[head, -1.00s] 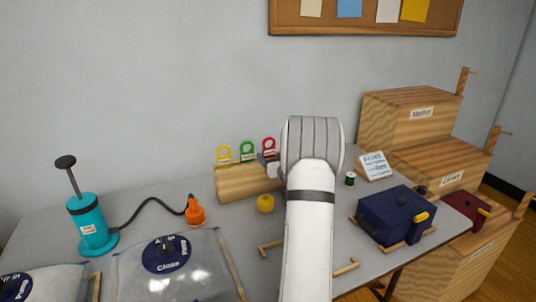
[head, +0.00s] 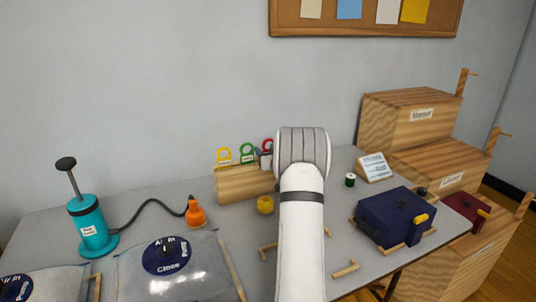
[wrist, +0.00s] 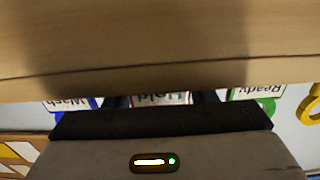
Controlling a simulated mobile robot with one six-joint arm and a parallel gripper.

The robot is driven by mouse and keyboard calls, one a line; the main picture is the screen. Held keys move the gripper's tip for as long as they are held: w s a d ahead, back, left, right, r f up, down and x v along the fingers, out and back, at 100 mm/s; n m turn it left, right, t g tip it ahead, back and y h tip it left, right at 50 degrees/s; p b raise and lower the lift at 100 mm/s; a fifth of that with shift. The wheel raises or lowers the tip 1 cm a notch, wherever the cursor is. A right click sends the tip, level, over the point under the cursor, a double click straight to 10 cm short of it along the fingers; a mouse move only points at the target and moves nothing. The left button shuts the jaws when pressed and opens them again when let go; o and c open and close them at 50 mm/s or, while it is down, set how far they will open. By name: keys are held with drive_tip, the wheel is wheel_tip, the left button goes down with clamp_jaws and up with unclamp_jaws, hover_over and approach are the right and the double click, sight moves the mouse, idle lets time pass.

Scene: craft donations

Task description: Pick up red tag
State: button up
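The red tag (head: 267,146) stands on the wooden block (head: 240,186) in the head view, right of the green tag (head: 246,152); its lower part is hidden. In the wrist view, the "Hold" label (wrist: 161,99) shows upside down between my dark fingers. My gripper (wrist: 161,104) appears open, one finger at each side of this label. Contact cannot be made out. The block fills the top of the wrist view.
Close on either side in the wrist view are the blue "Wash" tag (wrist: 70,104) and green "Ready" tag (wrist: 256,93). A yellow tag (head: 224,155) stands further left. A yellow round item (head: 265,205) sits before the block; a navy box (head: 395,216) is right.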

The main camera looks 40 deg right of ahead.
drive_tip(key=c, duration=0.5)
